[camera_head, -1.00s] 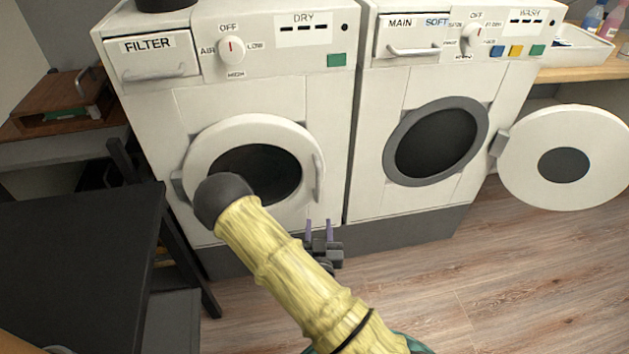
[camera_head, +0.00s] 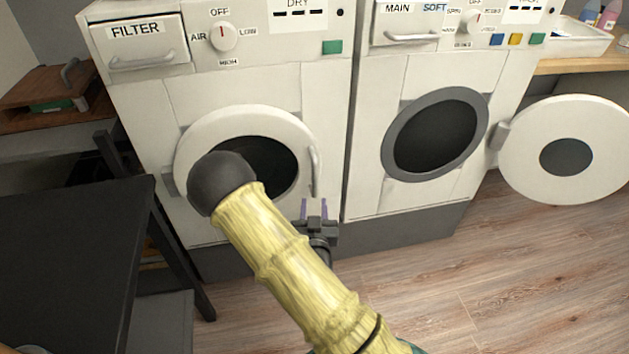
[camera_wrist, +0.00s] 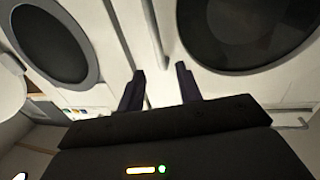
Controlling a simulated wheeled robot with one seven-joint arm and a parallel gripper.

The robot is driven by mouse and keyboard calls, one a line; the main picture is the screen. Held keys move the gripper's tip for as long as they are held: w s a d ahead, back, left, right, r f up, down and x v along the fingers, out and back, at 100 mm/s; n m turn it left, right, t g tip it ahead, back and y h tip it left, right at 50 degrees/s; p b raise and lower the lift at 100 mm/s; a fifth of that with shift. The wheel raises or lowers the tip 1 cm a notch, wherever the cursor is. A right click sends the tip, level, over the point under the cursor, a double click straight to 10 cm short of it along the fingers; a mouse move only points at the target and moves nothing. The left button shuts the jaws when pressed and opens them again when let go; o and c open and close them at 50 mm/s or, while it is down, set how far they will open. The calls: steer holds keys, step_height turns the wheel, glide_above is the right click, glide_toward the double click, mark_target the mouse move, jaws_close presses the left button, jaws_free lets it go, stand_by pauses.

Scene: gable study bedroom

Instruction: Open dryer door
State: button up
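The dryer (camera_head: 240,85) stands at left centre, its round white door (camera_head: 197,130) shut, with a dark window. The door's upright handle (camera_head: 314,172) is on the door's right side. My gripper (camera_head: 314,203) is open and empty, its two purplish fingers pointing up just below the handle. In the wrist view my gripper (camera_wrist: 160,75) is spread, with a pale bar that looks like the handle (camera_wrist: 156,40) lined up between the fingertips. I cannot tell whether they touch it. My arm covers the door's lower left part.
The washer (camera_head: 365,110) stands to the right, its round door (camera_head: 600,150) swung wide open. A black table (camera_head: 75,240) is close on the left. A wooden box (camera_head: 45,85) lies behind it. The wood floor (camera_head: 520,260) at the lower right is clear.

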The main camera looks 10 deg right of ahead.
mark_target(315, 176)
steer(key=shift+w+d+f+b, duration=0.25)
steer(key=shift+w+b, duration=0.3)
steer(key=shift+b, duration=2.35)
steer(key=w, duration=0.3)
steer(key=w+d+b, duration=0.1)
steer(key=w, duration=0.3)
steer(key=w+d+b, duration=0.1)
steer(key=w, duration=0.3)
steer(key=shift+w+d+r, duration=0.2)
steer(key=shift+r, duration=0.05)
steer(key=shift+c, duration=0.4)
jaws_close()
